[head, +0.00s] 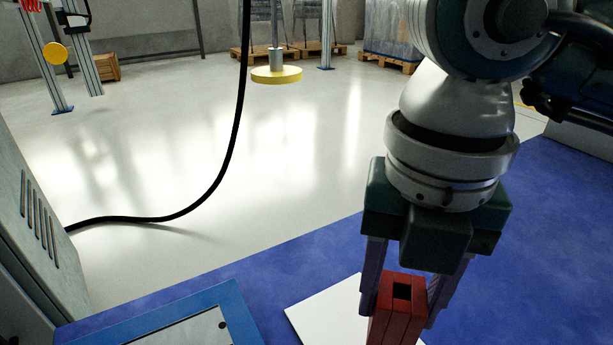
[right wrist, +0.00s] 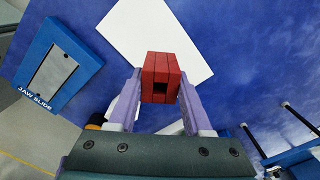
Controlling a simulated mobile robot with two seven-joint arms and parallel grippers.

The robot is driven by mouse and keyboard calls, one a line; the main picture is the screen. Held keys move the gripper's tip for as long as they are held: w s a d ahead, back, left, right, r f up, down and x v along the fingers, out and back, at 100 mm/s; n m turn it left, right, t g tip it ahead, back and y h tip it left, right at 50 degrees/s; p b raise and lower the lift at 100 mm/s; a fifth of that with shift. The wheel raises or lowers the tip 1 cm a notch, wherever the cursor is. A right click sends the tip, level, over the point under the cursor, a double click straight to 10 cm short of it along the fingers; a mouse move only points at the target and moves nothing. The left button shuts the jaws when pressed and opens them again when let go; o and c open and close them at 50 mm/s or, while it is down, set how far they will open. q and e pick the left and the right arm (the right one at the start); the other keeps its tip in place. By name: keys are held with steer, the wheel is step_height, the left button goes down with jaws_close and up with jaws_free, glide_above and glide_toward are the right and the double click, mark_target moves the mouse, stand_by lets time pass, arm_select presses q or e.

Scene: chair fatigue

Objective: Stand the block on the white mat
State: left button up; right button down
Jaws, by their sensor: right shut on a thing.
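My right gripper (head: 402,300) is shut on a red block (head: 398,312), with one finger on each side of it. The block is upright in the head view and has a dark square hole in its top. The block also shows between the fingers in the right wrist view (right wrist: 160,68). The white mat (head: 318,308) lies on the blue surface, partly behind the block and gripper. In the right wrist view the mat (right wrist: 190,50) extends beyond the block. I cannot tell whether the block touches the mat. My left gripper is not in view.
A blue-framed panel (head: 232,312) marked "JAW SLIDE" in the right wrist view lies left of the mat. A grey cabinet (head: 30,230) stands at the left, with a black cable (head: 225,165) hanging near it. The blue surface (head: 540,240) is clear at the right.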

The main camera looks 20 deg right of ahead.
mark_target(388, 334)
step_height(388, 334, down, 6)
steer(key=b, duration=0.3)
steer(key=shift+r, duration=0.1)
steer(key=shift+c, duration=1.6)
jaws_free()
step_height(388, 334, up, 12)
steer(key=p, duration=0.6)
steer(key=shift+p, duration=0.35)
